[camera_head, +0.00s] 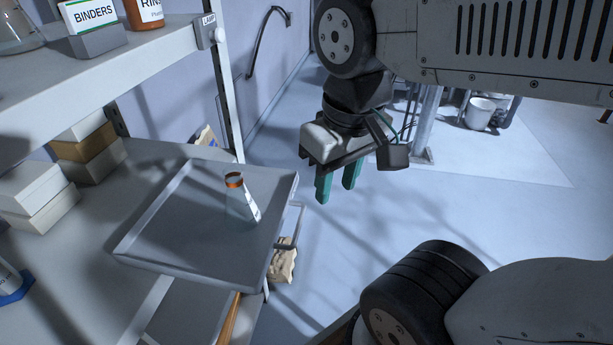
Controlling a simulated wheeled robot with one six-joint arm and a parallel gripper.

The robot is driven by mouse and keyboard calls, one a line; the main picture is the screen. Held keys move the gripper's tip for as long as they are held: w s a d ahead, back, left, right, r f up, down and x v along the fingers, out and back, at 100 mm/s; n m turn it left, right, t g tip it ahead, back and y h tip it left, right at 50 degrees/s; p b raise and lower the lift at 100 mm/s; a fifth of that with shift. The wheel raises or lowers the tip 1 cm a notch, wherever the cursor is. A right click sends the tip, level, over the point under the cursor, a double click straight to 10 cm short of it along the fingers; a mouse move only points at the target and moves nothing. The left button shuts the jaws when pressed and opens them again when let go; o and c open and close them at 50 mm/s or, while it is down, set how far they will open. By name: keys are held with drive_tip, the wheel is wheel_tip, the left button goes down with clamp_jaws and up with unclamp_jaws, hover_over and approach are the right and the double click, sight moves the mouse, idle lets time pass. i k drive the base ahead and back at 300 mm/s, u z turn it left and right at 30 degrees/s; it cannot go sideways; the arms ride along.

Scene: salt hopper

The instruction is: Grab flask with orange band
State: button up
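A clear conical flask with an orange band (239,200) around its neck stands upright on a grey tray (165,240). It is near the tray's right side and carries a pale label low on its body. My gripper (338,190) hangs in the air to the right of the tray, pointing down, apart from the flask. Its two green fingers are spread with a gap between them, and nothing shows between them.
The tray lies on a grey shelf (60,245) and juts past its edge. A shelf post (228,120) stands behind the tray. Boxes (85,150) stack at left. An upper shelf (100,65) holds a binders sign and an orange bottle. Open floor lies right of the tray.

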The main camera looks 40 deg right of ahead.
sight(241, 215)
drive_tip(key=z, duration=1.75)
drive_tip(key=k, duration=0.9)
drive_tip(key=u, duration=0.3)
